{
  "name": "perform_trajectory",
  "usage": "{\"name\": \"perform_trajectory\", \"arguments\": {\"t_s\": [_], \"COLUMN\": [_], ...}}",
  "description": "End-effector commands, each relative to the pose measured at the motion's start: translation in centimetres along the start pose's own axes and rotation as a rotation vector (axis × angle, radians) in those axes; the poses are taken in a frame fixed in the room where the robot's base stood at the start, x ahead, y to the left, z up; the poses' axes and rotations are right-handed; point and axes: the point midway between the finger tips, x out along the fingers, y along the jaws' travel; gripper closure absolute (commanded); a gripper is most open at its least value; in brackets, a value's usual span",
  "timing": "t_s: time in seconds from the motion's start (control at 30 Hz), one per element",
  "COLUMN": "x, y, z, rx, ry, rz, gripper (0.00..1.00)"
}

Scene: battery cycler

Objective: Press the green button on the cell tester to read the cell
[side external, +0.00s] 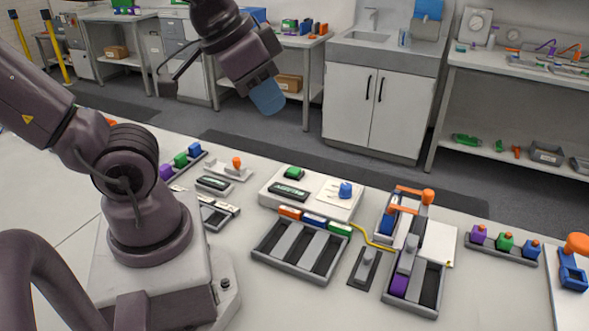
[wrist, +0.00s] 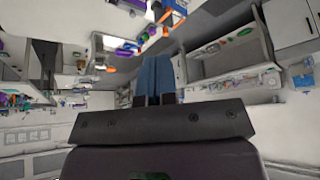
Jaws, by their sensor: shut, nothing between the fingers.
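The cell tester (side external: 315,207) is a low white box on the workbench, near the middle of the side external view. Its green button (side external: 293,173) sits on a dark base at the top left of the box, behind a dark display (side external: 289,191). A blue knob (side external: 345,189) stands on a white plate at its right. My gripper (side external: 268,98) is raised high above and behind the tester in the picture, apart from it. Its blue fingers are together and empty; they also show in the wrist view (wrist: 157,80). I cannot make out the tester clearly in the wrist view.
A tray of slots (side external: 300,252) lies in front of the tester, with orange, blue and green cells along its back edge. A fixture with an orange clamp (side external: 414,194) and a yellow cable stand to the right. A small holder with an orange knob (side external: 236,163) is left.

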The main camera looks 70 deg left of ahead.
Motion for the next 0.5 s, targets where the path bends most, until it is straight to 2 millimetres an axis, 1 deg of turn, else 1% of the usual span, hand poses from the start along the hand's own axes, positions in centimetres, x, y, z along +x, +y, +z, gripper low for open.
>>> {"name": "perform_trajectory", "arguments": {"t_s": [0.17,0.23,0.37,0.5], "x": [1.9,3.2,5.7,8.4], "y": [-1.8,-2.7,-4.2,-5.7], "z": [0.4,0.6,0.7,0.5], "rx": [-0.082,-0.155,-0.361,-0.625], "ry": [-0.1,-0.161,-0.272,-0.357], "rz": [-0.029,-0.026,0.025,0.102], "gripper": [1.0,1.0,1.0,1.0]}}
